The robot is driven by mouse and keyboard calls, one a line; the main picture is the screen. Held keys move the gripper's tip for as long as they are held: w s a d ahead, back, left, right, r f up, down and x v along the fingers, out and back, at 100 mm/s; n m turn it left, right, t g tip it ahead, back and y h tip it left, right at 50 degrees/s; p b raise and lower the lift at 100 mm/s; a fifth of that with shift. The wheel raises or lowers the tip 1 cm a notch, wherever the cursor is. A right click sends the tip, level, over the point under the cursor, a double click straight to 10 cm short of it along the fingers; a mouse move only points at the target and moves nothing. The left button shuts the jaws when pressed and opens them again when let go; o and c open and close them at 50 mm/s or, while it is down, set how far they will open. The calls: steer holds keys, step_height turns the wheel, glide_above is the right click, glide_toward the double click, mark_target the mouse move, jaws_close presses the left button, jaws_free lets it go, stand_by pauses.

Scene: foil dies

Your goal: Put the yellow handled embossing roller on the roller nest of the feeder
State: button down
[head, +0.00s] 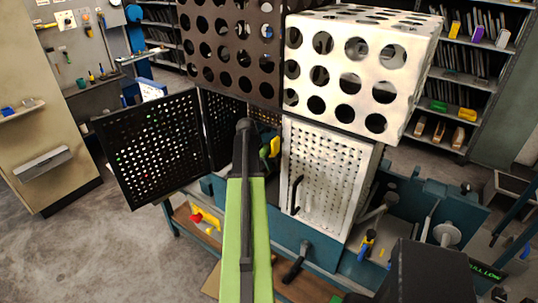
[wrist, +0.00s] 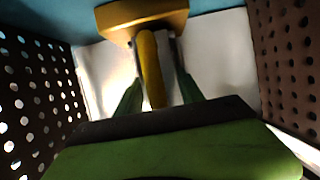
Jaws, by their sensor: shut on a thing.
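In the wrist view my gripper (wrist: 158,92) is shut on the yellow handle (wrist: 151,60) of a tool, with a green finger on each side. A wider yellow-orange piece (wrist: 145,14) lies across the handle's far end; I cannot tell whether it belongs to the tool. In the head view my green arm reaches into an opening between perforated guards, and a bit of yellow (head: 273,147) shows beside its dark end. The blue machine (head: 318,248) stands below. I cannot make out the roller nest.
A black perforated door (head: 150,148) stands open on the left. A white perforated door (head: 325,180) with a black handle is on the right. Perforated walls flank my gripper closely in the wrist view. A red-and-yellow item (head: 205,218) and a blue-and-yellow tool (head: 367,243) lie lower down.

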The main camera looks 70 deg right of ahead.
steer(key=shift+d+f, duration=0.15)
steer(key=shift+d, duration=0.05)
steer(key=shift+f, duration=0.1)
steer(key=c, duration=0.7)
jaws_free()
steer(key=p+v, duration=0.6)
steer(key=v, duration=0.1)
steer(key=shift+s+p, duration=0.15)
steer(key=shift+p, duration=0.25)
steer(key=shift+a+r+p, duration=0.15)
steer(key=shift+r+p, duration=0.15)
steer(key=shift+r, duration=0.15)
steer(key=shift+a+f, duration=0.1)
